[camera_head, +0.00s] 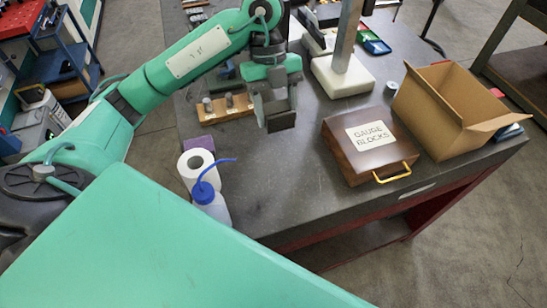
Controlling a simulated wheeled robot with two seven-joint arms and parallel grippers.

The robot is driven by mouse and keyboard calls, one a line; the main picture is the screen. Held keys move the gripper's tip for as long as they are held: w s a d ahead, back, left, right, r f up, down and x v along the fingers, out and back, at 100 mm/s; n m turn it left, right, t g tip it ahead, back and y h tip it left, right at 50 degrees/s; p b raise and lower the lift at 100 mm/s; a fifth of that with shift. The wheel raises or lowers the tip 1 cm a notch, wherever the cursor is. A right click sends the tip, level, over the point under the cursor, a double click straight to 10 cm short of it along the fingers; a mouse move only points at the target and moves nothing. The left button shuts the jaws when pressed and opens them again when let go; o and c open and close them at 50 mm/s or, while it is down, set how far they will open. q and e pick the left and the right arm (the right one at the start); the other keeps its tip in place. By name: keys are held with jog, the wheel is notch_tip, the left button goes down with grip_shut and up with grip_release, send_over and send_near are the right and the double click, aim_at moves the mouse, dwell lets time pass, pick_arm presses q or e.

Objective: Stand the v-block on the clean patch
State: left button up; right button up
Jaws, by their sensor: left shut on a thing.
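My left gripper (274,103) is over the dark grey table, left of the gauge block case, pointing down. I cannot make out a distinct clean patch on the table (290,170). My right gripper is not in view.
A brown gauge block case (345,165) and an open cardboard box (440,115) stand to the right. A white-based stand (341,77) is behind. A wooden holder with metal pieces (224,109), paper roll (197,165) and wash bottle (211,204) are left. The front middle is clear.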

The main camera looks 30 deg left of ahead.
pick_arm(q)
jog(key=p, duration=0.3)
send_over(277, 173)
jog(key=w+a, duration=0.1)
notch_tip(277, 173, down, 14)
jog(key=shift+w+f, duration=0.1)
jog(key=shift+f, duration=0.1)
notch_tip(277, 173, down, 4)
jog(key=shift+r+p, duration=0.1)
jog(key=shift+p, duration=0.5)
jog(key=shift+f, duration=0.25)
jog(key=o, duration=1.6)
jog(key=shift+c, duration=0.2)
